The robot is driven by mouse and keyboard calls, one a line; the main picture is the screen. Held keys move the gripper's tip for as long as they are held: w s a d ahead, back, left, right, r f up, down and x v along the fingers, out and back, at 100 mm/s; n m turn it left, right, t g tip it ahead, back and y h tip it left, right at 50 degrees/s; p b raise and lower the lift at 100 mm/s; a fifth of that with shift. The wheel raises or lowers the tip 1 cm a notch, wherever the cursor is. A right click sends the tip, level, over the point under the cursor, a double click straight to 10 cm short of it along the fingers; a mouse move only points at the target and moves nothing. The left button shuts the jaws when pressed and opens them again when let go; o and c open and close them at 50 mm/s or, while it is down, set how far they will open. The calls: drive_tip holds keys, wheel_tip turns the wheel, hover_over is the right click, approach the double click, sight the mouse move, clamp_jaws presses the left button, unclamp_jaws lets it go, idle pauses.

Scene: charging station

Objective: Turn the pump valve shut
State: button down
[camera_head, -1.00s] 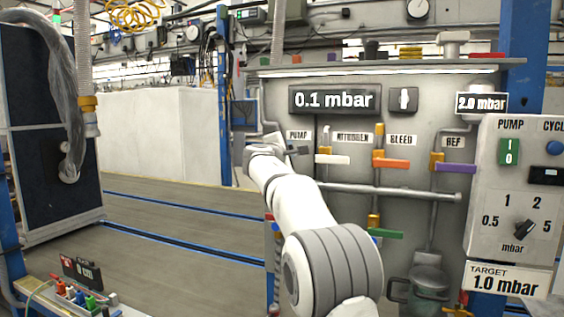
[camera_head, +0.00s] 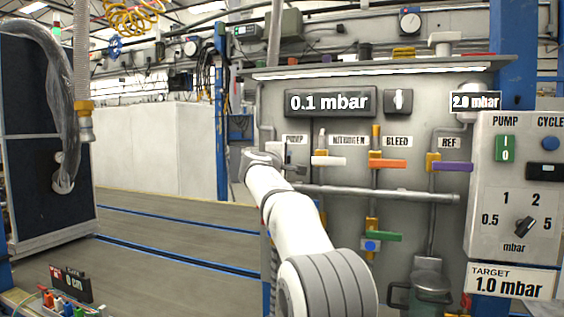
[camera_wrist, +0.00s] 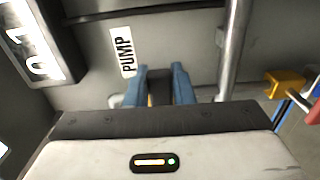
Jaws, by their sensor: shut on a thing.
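My gripper (camera_wrist: 162,76) is at the pump valve under the PUMP label (camera_wrist: 122,52) in the wrist view. In the head view my gripper (camera_head: 287,158) is at the panel's left side, partly over the PUMP label (camera_head: 293,140). The pressure display (camera_head: 330,102) reads 0.1 mbar.
Right of the pump valve stand a white nitrogen handle (camera_head: 328,161), an orange bleed handle (camera_head: 388,163) and a purple ref handle (camera_head: 452,167). A green handle (camera_head: 384,236) is lower down. A grey horizontal pipe (camera_head: 385,193) crosses below. The target sign (camera_head: 510,281) reads 1.0 mbar.

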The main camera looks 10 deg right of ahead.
drive_tip(key=shift+a, duration=0.1)
drive_tip(key=c, duration=1.2)
unclamp_jaws()
drive_tip(key=shift+c, duration=0.2)
drive_tip(key=b+v, duration=0.1)
drive_tip(key=v, duration=0.6)
drive_tip(key=shift+s+a+b, duration=0.2)
drive_tip(key=shift+s+b, duration=0.15)
drive_tip(key=shift+b, duration=0.05)
